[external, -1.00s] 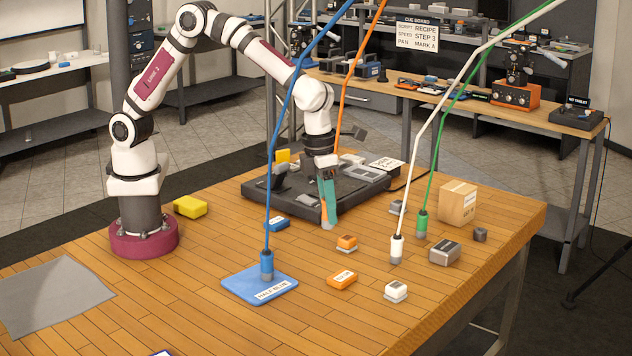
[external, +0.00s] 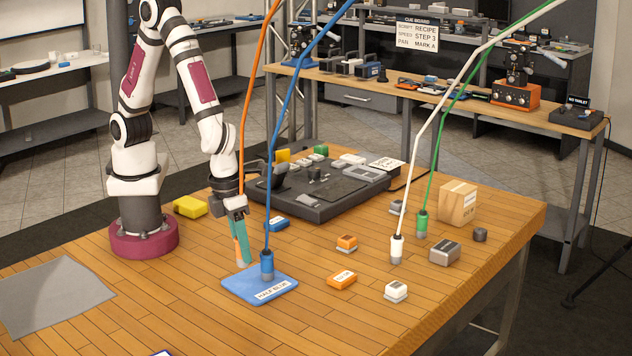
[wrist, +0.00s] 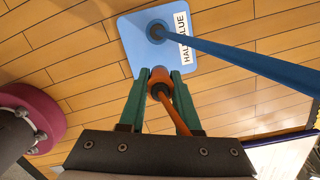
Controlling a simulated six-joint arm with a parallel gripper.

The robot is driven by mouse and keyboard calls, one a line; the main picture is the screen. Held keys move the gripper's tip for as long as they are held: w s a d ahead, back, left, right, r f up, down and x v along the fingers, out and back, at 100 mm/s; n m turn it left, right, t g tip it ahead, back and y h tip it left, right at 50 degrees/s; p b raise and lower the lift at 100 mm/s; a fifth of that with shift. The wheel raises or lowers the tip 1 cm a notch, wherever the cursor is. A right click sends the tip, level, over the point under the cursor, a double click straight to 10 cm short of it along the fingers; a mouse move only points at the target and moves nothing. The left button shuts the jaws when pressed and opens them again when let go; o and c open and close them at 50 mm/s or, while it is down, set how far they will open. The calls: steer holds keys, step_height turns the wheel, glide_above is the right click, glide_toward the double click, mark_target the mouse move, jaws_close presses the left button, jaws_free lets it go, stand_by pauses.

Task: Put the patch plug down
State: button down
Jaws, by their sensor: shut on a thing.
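My gripper (external: 242,250) is shut on the orange patch plug (wrist: 161,90), whose orange cable (external: 258,88) rises above it. The green fingers also show in the wrist view (wrist: 160,82), one on each side of the plug. In the external view the plug is mostly hidden by the fingers. It points down beside the back left edge of a blue mat (external: 240,287). I cannot tell whether its tip touches the table or the mat. A blue plug (external: 267,263) with a blue cable stands upright on the mat, close to the right of my gripper.
A white plug (external: 396,247) and a green plug (external: 422,222) stand on the table to the right. Small orange, blue and white blocks lie around the mat. A dark console (external: 285,205) is behind.

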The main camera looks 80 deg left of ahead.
steer(key=f, duration=0.2)
steer(key=w+f, duration=0.1)
steer(key=f, duration=0.1)
steer(key=shift+w+a, duration=0.1)
steer(key=shift+a, duration=0.15)
steer(key=shift+f, duration=0.35)
steer(key=shift+f, duration=0.15)
steer(key=c, duration=0.6)
jaws_free()
